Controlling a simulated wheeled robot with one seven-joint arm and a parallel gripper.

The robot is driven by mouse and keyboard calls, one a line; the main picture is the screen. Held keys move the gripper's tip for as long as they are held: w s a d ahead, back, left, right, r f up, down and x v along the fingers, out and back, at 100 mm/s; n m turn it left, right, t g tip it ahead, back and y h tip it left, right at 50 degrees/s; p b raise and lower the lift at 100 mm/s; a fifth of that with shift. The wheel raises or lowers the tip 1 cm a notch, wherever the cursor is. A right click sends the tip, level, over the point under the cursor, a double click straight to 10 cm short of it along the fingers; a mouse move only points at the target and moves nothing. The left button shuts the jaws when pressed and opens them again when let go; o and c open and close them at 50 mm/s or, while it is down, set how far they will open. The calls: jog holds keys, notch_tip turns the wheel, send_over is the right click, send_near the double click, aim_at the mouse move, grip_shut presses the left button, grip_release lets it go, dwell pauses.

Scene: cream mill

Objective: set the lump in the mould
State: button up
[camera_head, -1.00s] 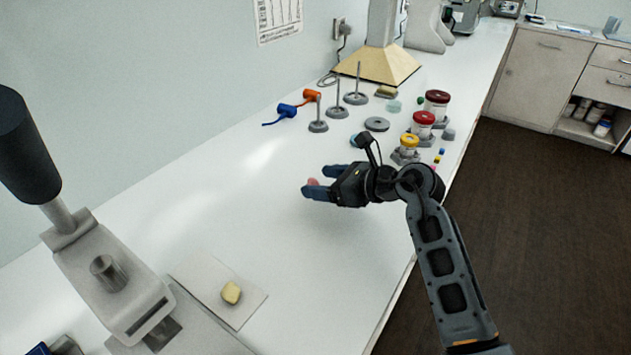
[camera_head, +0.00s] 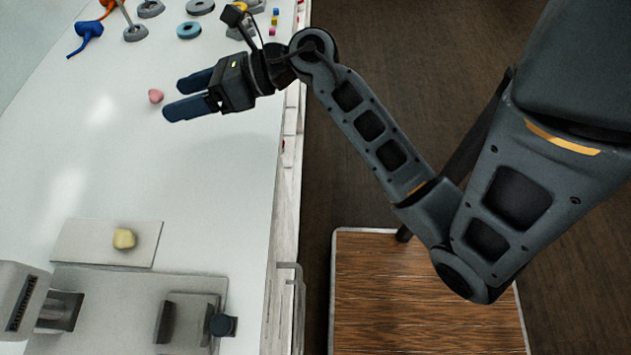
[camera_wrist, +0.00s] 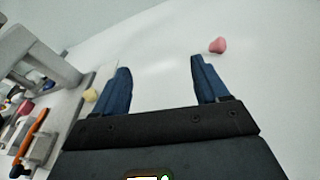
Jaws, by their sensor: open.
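A pale yellow lump (camera_head: 124,238) sits on a flat light plate (camera_head: 78,242) on the bench; it also shows at the left of the wrist view (camera_wrist: 91,95). A small pink lump (camera_head: 155,96) lies on the bare bench, just beyond my fingertips, and shows ahead of the right finger in the wrist view (camera_wrist: 217,45). My gripper (camera_head: 177,97) is open, with nothing between its blue fingers (camera_wrist: 162,82). I cannot tell for sure which thing is the mould; a grey block with a dark knob (camera_head: 190,318) stands on a metal base below the plate.
A grey press (camera_head: 22,300) stands at the lower left. Grey ring and post stands (camera_head: 136,33) and a blue funnel-like thing (camera_head: 88,33) are at the top left. The bench between my gripper and the plate is clear. The bench's front edge runs to the right of them.

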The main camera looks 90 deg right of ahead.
jog(key=s+a+r+m+t+y, duration=0.1)
jog(key=s+a+r+m+t, duration=0.2)
jog(key=s+a+m, duration=0.35)
jog(key=s+a+r+m+t+y, duration=0.1)
jog(key=s+a+r+m+t, duration=0.15)
jog(key=a+m, duration=0.65)
jog(key=s+a+f+m+g+h, duration=0.1)
jog(key=s+f+m+g+h, duration=0.1)
jog(key=s+m, duration=0.4)
jog(key=s+f+m+g+h, duration=0.3)
jog(key=s+m, duration=0.4)
jog(key=m, duration=0.7)
jog(key=shift+a+f+g, duration=0.4)
jog(key=shift+f+g, duration=0.05)
jog(key=shift+f, duration=0.2)
jog(key=shift+d, duration=0.1)
